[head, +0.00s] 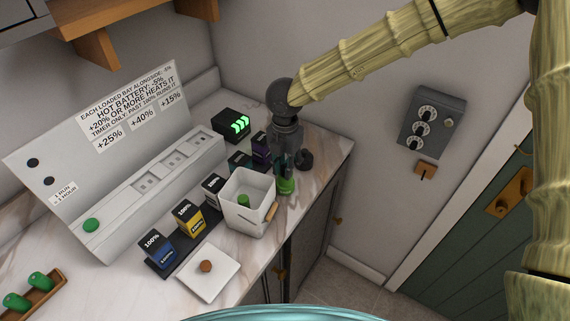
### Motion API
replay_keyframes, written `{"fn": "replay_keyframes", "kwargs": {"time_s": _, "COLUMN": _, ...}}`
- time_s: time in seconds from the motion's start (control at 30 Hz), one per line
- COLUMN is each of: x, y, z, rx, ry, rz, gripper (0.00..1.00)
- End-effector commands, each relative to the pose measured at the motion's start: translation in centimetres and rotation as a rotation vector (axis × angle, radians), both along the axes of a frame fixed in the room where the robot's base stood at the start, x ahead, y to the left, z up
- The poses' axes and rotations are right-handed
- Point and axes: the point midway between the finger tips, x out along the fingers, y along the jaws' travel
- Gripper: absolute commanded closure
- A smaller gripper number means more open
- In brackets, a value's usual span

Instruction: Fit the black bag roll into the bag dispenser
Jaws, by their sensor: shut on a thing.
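My gripper (285,172) points straight down near the bench's right end. Its fingers are shut on a green cylinder (285,187), whose upper part they hide. I cannot tell whether the cylinder touches the bench. A white open-topped box (239,218), with a wooden piece on its side and a dark slit in its front, stands just left of my gripper and looks like the bag dispenser. A green stub (243,200) shows inside it. A small black rounded thing (304,159) sits right of the fingers; I cannot tell whether it is the black bag roll.
A white lid (223,272) with a brown knob lies in front of the box. Labelled batteries (188,220) and a black unit with green lights (232,124) stand along the charging panel (140,110). A wooden tray (45,298) holds green rolls. The marble bench (330,160) ends at the right.

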Motion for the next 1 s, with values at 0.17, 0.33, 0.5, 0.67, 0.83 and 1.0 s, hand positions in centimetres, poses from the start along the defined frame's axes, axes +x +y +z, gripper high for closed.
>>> {"fn": "replay_keyframes", "kwargs": {"time_s": 0.17, "x": 0.0, "y": 0.0, "z": -0.3, "rx": 0.0, "ry": 0.0, "rz": 0.0, "gripper": 0.7}}
{"fn": "replay_keyframes", "kwargs": {"time_s": 0.33, "x": 0.0, "y": 0.0, "z": -0.3, "rx": -0.001, "ry": 0.0, "rz": 0.0, "gripper": 0.47}}
{"fn": "replay_keyframes", "kwargs": {"time_s": 0.5, "x": 0.0, "y": 0.0, "z": -0.3, "rx": -0.001, "ry": 0.0, "rz": 0.0, "gripper": 0.47}}
{"fn": "replay_keyframes", "kwargs": {"time_s": 0.67, "x": 0.0, "y": 0.0, "z": 0.0, "rx": 0.0, "ry": 0.0, "rz": 0.0, "gripper": 0.47}}
{"fn": "replay_keyframes", "kwargs": {"time_s": 0.83, "x": 0.1, "y": -0.1, "z": 1.4, "rx": 0.0, "ry": -0.002, "rz": -0.002, "gripper": 0.47}}
{"fn": "replay_keyframes", "kwargs": {"time_s": 1.0, "x": 0.1, "y": 0.0, "z": 4.3, "rx": 0.002, "ry": -0.003, "rz": -0.002, "gripper": 0.47}}
